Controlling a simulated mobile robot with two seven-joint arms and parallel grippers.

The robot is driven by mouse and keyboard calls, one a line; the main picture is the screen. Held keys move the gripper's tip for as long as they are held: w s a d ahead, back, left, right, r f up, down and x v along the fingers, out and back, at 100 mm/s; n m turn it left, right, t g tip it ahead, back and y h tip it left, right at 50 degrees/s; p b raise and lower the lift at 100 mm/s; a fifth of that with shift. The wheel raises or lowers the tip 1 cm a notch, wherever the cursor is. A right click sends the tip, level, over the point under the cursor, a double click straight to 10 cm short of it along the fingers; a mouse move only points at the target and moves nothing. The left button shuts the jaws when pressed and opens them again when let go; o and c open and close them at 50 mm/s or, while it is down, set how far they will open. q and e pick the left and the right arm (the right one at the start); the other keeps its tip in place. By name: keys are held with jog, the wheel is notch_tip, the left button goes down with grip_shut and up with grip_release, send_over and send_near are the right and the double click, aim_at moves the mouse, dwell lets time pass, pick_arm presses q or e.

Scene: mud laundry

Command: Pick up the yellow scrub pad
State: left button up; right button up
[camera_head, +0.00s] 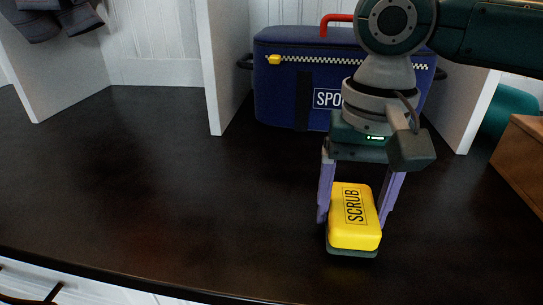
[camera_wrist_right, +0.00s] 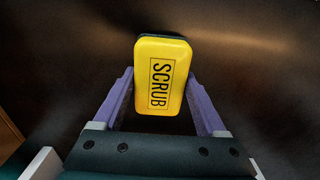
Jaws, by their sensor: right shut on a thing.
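The yellow scrub pad (camera_head: 355,218) has a dark green underside and the word SCRUB on top. It is at or just above the dark countertop, right of centre in the head view; I cannot tell whether it touches the counter. My right gripper (camera_head: 357,210) reaches down from above, its purple fingers on either side of the pad and shut on it. In the right wrist view the pad (camera_wrist_right: 160,76) lies between the two purple fingertips (camera_wrist_right: 160,95). My left gripper is not in view.
A dark blue bag (camera_head: 285,85) with a red handle stands behind, between white dividers (camera_head: 228,65). A wooden box (camera_head: 525,150) is at the right edge. The dark countertop (camera_head: 130,180) is clear to the left, with its front edge below.

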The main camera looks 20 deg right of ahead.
aim_at(353, 205)
notch_tip(353, 205, up, 19)
jog(key=p, duration=1)
